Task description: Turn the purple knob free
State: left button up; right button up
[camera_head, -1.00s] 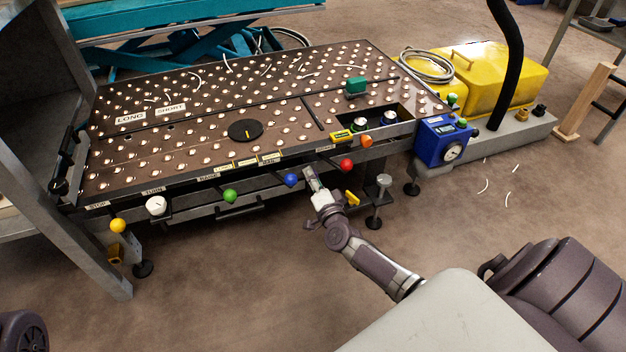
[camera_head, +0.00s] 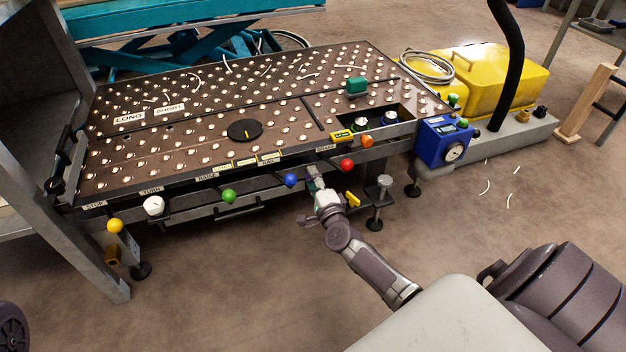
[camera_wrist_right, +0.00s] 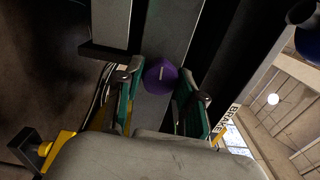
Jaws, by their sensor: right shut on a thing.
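The purple knob (camera_wrist_right: 160,75) shows in the right wrist view, with a pale line on its face. It sits between the two green-padded fingers of my right gripper (camera_wrist_right: 160,88), which is shut on it. In the head view my right gripper (camera_head: 314,180) reaches under the front edge of the ball table (camera_head: 110,183), between the blue and red knobs. The purple knob is hidden there by the gripper and the table edge. My left gripper is out of view.
The blue knob (camera_head: 291,180) is just left of my gripper and the red knob (camera_head: 347,165) just right. A yellow handle (camera_head: 353,199) and a table foot (camera_head: 376,222) stand close on the right. The floor in front is open.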

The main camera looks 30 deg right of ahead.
jog(key=shift+f, duration=0.1)
jog(key=o, duration=1)
jog(key=shift+o, duration=0.7)
jog(key=v, duration=1.2)
